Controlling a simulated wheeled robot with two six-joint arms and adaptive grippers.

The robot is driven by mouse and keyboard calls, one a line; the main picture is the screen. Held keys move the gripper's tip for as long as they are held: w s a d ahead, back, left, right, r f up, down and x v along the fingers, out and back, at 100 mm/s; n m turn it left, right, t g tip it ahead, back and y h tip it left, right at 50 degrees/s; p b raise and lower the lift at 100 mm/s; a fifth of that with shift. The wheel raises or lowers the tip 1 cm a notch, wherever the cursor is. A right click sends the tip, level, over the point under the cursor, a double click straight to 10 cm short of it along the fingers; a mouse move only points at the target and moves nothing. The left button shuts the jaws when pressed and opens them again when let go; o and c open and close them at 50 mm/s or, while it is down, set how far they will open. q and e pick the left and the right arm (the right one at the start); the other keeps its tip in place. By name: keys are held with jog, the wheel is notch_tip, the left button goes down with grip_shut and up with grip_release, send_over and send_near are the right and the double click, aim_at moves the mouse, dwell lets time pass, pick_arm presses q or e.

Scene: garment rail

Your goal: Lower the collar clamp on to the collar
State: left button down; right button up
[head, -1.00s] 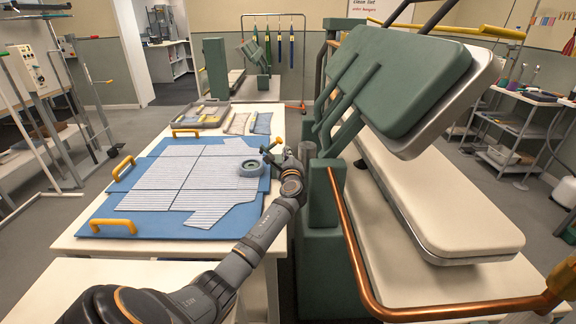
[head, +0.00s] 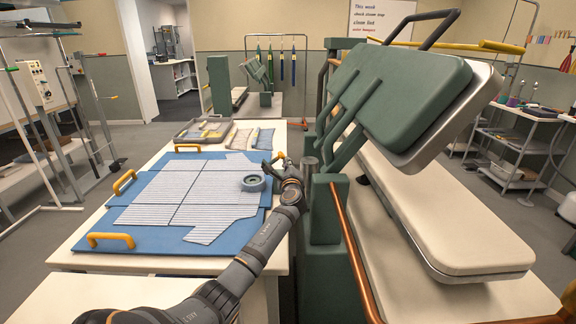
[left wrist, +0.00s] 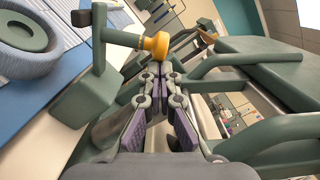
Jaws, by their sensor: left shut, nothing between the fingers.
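The collar clamp appears to be the green lever with a yellow knob (head: 281,155) at the right edge of the work table. In the left wrist view its yellow knob (left wrist: 157,44) sits on a green bar just beyond my fingertips. My left gripper (head: 284,165) is shut and empty beside the lever; its dark fingers (left wrist: 161,72) also show shut in the left wrist view. I cannot tell whether they touch the knob. I cannot single out the collar. My right gripper is not in view.
The blue board (head: 150,242) under the cloth has several yellow handles. A tray (head: 204,131) and small folded pieces (head: 240,138) lie behind it. A green-padded press (head: 400,95) with a copper-coloured rail (head: 350,250) stands close on the right of my arm.

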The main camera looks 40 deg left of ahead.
aim_at(277, 158)
pick_arm(q)
jog(key=shift+s+a+r+n, duration=0.1)
jog(key=shift+s+a+n, duration=0.05)
jog(key=shift+n, duration=0.35)
jog(key=n, duration=0.1)
jog(key=a+n, duration=0.1)
jog(key=s+n+b, duration=0.1)
jog(key=shift+a+r+g, duration=0.2)
jog(key=shift+r+g, duration=0.05)
jog(key=shift+g, duration=0.05)
jog(key=n, duration=0.1)
jog(key=s+a+n, duration=0.1)
jog(key=n, duration=0.1)
jog(key=shift+s+a, duration=0.4)
jog(key=shift+a, duration=0.1)
jog(key=shift+s+a+f, duration=0.1)
